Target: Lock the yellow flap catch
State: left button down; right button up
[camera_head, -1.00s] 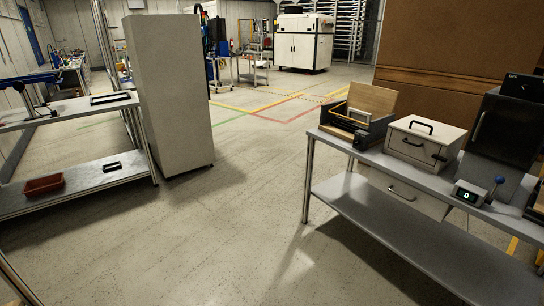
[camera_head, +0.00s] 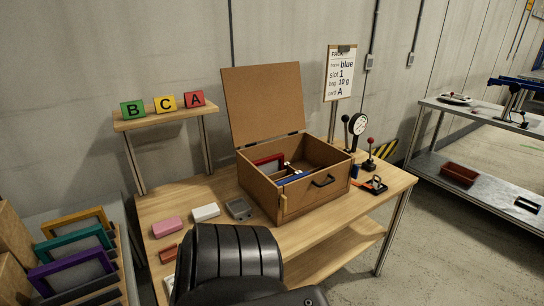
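A brown box (camera_head: 262,185) with its lid (camera_head: 262,103) raised stands on a wooden bench. A small yellowish upright strip (camera_head: 283,207) is on the box's front near its left corner; it is too small to tell whether it is the yellow flap catch or how it is set. Inside the box are red and blue parts. A black handle (camera_head: 324,181) is on its front. Neither of my grippers is in view.
The wooden bench (camera_head: 340,220) also carries a pink block (camera_head: 167,228), a white block (camera_head: 206,212), a grey device (camera_head: 239,208) and a red-knobbed lever (camera_head: 370,155). Letter blocks stand on a shelf (camera_head: 160,119) behind. Coloured frames (camera_head: 75,244) stand at left. A dark ribbed shape hides the front.

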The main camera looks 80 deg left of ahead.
aim_at(283, 202)
jog(key=u, duration=2.2)
jog(key=k, duration=1.05)
jog(key=u, duration=1.05)
jog(key=i, duration=1.2)
jog(key=z, duration=0.2)
